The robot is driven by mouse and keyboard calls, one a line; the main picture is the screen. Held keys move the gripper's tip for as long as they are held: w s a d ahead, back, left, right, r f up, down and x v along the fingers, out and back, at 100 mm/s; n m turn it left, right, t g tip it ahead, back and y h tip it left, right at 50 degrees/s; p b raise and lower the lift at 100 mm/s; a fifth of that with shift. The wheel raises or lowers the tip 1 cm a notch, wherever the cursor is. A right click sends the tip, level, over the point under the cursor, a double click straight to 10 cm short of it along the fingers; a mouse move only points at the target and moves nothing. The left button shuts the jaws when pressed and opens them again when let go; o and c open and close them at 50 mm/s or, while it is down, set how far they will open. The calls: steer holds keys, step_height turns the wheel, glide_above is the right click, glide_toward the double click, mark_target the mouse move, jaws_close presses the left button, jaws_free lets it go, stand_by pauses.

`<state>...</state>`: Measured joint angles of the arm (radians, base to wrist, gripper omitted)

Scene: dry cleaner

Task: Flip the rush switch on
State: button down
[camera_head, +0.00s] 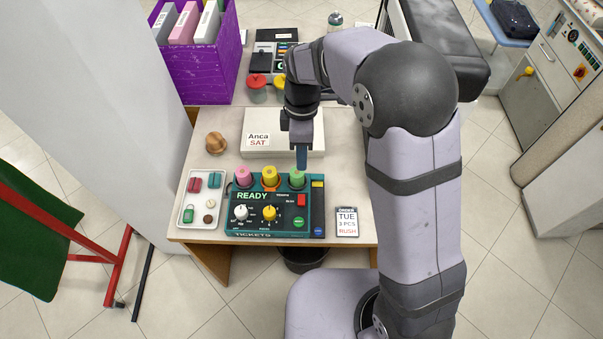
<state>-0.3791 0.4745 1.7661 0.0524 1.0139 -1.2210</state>
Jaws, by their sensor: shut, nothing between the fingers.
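The teal ticket machine (254,229) stands at the front of the table, with a READY display and TICKETS on its front edge. A small red switch (301,200) sits on its right part. The tiny label beside it is hard to read, and its position, on or off, cannot be told. My gripper (301,165) points down, shut and empty, over the green spool (297,180) at the machine's back edge, behind the red switch. Whether the fingertips touch the spool cannot be told.
Pink (243,177) and yellow (269,176) spools stand left of the green one. A white knob (240,213), yellow knob (269,213) and green button (299,222) are on the panel. A tray (185,218) and a box (284,145) stand nearby.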

mark_target(301, 203)
steer(key=shift+s+b, duration=0.55)
steer(key=shift+b, duration=0.65)
steer(key=shift+f, duration=0.1)
steer(key=f+p, duration=0.1)
steer(key=f, duration=0.3)
steer(key=s+f+p, duration=0.1)
steer(key=f+p, duration=0.1)
steer(key=f, duration=0.3)
steer(key=f+p, duration=0.1)
steer(key=f, duration=0.3)
steer(key=shift+s+f, duration=0.3)
steer(key=shift+s, duration=0.05)
steer(key=shift+f, duration=0.15)
